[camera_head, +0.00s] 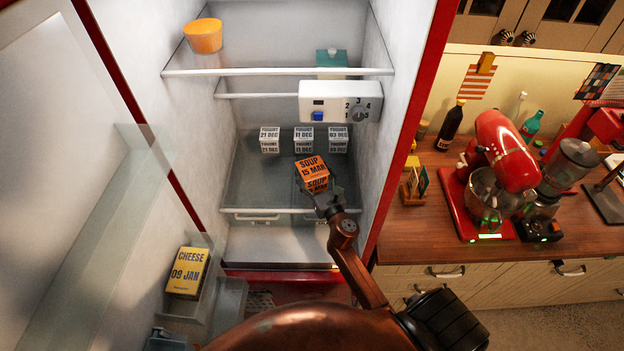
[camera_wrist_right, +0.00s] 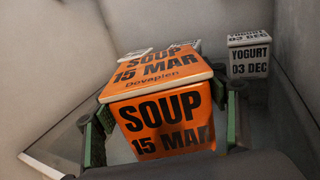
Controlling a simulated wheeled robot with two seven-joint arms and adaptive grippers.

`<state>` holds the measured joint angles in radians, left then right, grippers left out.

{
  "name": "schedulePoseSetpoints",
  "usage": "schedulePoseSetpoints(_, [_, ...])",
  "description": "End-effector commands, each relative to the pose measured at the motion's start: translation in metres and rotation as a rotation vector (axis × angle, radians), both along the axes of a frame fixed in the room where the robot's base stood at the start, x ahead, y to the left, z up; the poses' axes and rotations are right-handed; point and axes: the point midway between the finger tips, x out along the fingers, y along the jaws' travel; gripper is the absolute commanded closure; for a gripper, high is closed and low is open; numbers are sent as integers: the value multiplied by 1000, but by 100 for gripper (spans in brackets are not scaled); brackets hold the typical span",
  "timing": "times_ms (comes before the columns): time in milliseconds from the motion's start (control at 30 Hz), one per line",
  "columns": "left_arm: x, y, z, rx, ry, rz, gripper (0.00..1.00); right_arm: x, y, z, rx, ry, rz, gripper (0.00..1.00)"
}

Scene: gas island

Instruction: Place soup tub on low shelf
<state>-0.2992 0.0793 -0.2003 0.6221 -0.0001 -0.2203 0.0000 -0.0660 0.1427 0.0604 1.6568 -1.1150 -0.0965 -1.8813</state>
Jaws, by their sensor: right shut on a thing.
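The soup tub (camera_head: 312,170) is an orange box marked "SOUP 15 MAR". It is inside the open fridge, over the front right part of the low shelf (camera_head: 250,190). My right gripper (camera_head: 328,200) is shut on it from the front. In the right wrist view the tub (camera_wrist_right: 160,90) sits between the two green-edged fingers (camera_wrist_right: 165,130), looking tilted. I cannot tell whether its base touches the shelf. My left gripper is not in view.
Several white yogurt tubs (camera_head: 303,140) stand behind the soup tub; one, marked "03 DEC" (camera_wrist_right: 249,56), is close to its right. A control box (camera_head: 340,102) hangs above. The fridge's right wall (camera_head: 375,150) is near. Free shelf lies left. The open door holds a cheese box (camera_head: 187,272).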

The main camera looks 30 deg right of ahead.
Motion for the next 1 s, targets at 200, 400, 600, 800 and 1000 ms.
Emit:
schedulePoseSetpoints(200, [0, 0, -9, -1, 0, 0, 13, 0, 1, -20, 2, -3, 0, 86])
schedulePoseSetpoints(400, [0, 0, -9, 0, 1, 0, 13, 0, 0, -21, -1, -3, 0, 86])
schedulePoseSetpoints(600, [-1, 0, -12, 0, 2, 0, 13, 0, 0, -24, -1, -3, 0, 86])
schedulePoseSetpoints(800, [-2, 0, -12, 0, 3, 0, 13, -1, 0, -26, -1, 2, -1, 24])
schedulePoseSetpoints(1000, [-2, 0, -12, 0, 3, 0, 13, -1, 0, -26, 0, 2, -1, 16])
